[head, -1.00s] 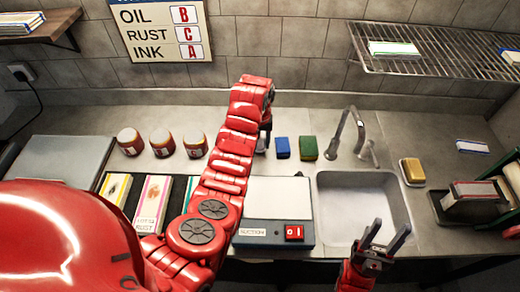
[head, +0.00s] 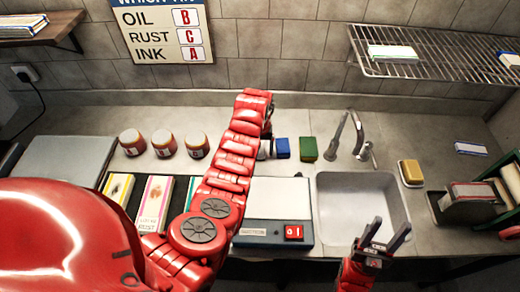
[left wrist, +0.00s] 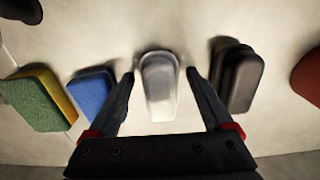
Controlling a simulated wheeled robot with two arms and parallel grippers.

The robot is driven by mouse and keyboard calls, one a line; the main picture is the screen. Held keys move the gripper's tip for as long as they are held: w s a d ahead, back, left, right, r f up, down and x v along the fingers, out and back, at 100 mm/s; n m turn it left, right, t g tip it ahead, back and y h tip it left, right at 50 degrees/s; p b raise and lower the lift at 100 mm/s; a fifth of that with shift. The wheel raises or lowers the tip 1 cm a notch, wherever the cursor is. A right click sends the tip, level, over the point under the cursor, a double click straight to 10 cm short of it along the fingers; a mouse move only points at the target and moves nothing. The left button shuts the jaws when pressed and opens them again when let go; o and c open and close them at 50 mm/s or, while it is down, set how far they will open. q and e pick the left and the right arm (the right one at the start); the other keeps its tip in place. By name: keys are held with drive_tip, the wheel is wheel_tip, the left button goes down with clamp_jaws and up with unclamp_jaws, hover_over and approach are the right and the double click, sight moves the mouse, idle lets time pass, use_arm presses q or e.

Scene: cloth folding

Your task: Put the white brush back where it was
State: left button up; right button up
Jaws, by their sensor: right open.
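The white brush (left wrist: 159,85) stands on the counter in the left wrist view, between the two fingers of my left gripper (left wrist: 160,78). The gripper is open, with a small gap on each side of the brush. In the head view my left gripper (head: 267,128) is mostly hidden behind my red forearm. Only a pale bit of the brush (head: 264,149) shows there, left of the blue sponge.
A blue sponge (left wrist: 91,94) and a green-yellow sponge (left wrist: 42,98) stand on one side of the brush, a dark block (left wrist: 237,77) close on the other. Several jars (head: 164,143) stand further left. The sink (head: 360,210) and faucet (head: 352,137) are to the right.

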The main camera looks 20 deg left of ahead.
use_arm(q)
drive_tip(key=shift+r, duration=0.6)
wheel_tip(320, 180, up, 6)
drive_tip(key=shift+f+b, duration=0.25)
drive_tip(key=shift+b, duration=0.7)
wheel_tip(320, 180, up, 4)
drive_tip(key=p, duration=0.3)
drive_tip(key=shift+d+f, duration=0.1)
drive_tip(key=shift+f, duration=0.05)
drive_tip(key=shift+s+r, duration=0.1)
drive_tip(key=shift+r, duration=0.85)
